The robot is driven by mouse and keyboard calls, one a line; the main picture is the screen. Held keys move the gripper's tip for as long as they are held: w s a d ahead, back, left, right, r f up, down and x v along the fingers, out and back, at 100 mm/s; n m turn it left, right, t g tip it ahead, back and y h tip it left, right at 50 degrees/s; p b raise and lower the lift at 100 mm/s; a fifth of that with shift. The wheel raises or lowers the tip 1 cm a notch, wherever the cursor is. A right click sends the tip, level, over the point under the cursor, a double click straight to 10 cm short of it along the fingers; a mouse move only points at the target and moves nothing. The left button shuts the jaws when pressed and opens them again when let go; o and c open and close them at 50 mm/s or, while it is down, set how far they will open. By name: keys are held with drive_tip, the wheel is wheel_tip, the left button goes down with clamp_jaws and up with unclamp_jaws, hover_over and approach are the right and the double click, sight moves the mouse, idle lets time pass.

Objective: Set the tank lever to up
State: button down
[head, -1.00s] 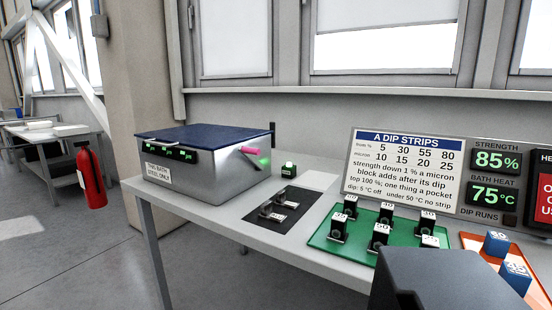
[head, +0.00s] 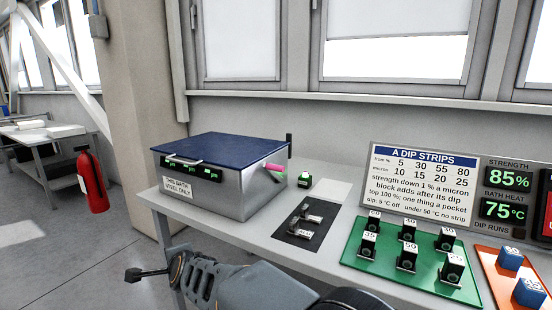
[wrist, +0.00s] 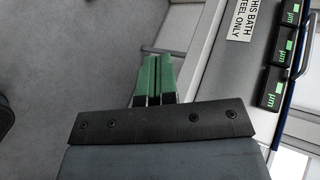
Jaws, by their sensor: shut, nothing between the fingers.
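The tank (head: 225,200) is a steel box with a blue lid, on the left end of the bench. Its lever (head: 275,168) has a pink grip on the tank's right side; it looks tilted, its exact setting hard to read. My gripper (head: 133,275) is in front of the tank and to its left, out past the bench's front edge, well apart from the lever. In the wrist view my gripper's green fingers (wrist: 157,75) are together with nothing between them. The tank's front label (wrist: 241,20) shows there too; the lever does not.
A dark mat (head: 297,234) with small metal parts lies right of the tank. A green tray (head: 372,262) of black blocks and an orange tray (head: 496,273) of blue blocks stand further right. A sign (head: 420,180) stands behind them. Open floor lies left.

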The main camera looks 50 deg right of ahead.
drive_tip(key=w+d+r+m+h+p, duration=0.35)
drive_tip(key=d+r+m+h, duration=0.25)
drive_tip(key=d+r+m, duration=0.45)
drive_tip(key=s+d+r+m+g+h+p, duration=0.15)
drive_tip(key=s+d+m+g+h, duration=0.35)
drive_tip(key=m, duration=0.5)
drive_tip(key=s+d+m+g+h+p, duration=0.2)
drive_tip(key=d+m+g+h+p, duration=0.15)
drive_tip(key=d+m, duration=0.45)
drive_tip(key=w+d+r+m+p, duration=0.1)
drive_tip(key=w+d+m+p, duration=0.1)
drive_tip(key=d, duration=0.8)
drive_tip(key=shift+w+r+p, duration=0.3)
drive_tip(key=shift+w+p, duration=0.15)
drive_tip(key=shift+d+t, duration=0.1)
drive_tip(key=shift+t, duration=0.15)
